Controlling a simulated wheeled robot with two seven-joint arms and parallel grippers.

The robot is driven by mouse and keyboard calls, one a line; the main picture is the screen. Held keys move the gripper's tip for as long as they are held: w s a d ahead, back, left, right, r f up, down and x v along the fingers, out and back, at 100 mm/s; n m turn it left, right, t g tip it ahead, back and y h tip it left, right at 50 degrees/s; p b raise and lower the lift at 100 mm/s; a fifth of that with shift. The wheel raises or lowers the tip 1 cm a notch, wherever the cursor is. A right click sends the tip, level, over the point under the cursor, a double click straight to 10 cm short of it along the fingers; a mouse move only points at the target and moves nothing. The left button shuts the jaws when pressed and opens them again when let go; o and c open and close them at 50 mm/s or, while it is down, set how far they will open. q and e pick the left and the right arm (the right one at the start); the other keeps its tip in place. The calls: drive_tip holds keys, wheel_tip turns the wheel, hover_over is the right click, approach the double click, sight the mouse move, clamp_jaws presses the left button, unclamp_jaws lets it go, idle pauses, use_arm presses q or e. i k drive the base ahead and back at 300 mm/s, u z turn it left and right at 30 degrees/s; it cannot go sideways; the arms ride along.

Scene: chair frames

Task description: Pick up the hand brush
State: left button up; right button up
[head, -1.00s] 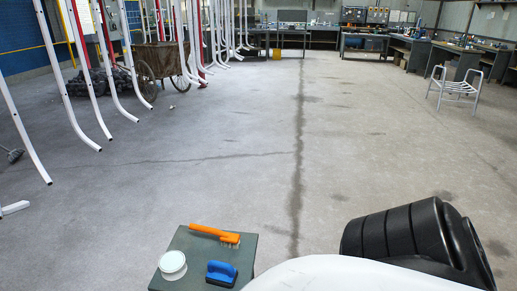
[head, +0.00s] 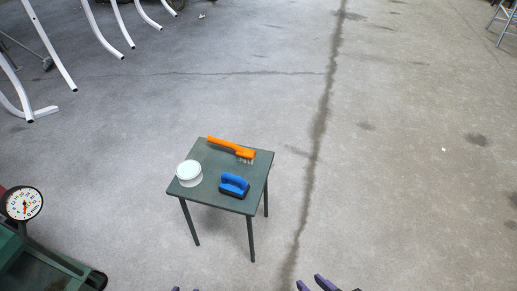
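An orange brush (head: 228,148) with a long handle and pale bristles at its right end lies along the back of a small grey-green table (head: 215,196). A blue block-shaped tool with a raised grip and dark underside (head: 234,185) sits at the table's front right. Which of the two is the hand brush, I cannot say for sure. My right gripper (head: 311,281) shows as purple fingertips at the bottom edge, apart and empty, away from the table. Only tiny purple tips of my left gripper (head: 186,289) show at the bottom edge.
A round white tub (head: 189,173) stands at the table's left side, near the blue tool. A dial gauge (head: 22,203) on green equipment is at lower left. White curved tubes (head: 98,30) hang at upper left. The concrete floor around the table is clear.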

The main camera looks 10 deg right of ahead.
sight(247, 155)
drive_tip(key=z, duration=1.6)
drive_tip(key=i, duration=1.2)
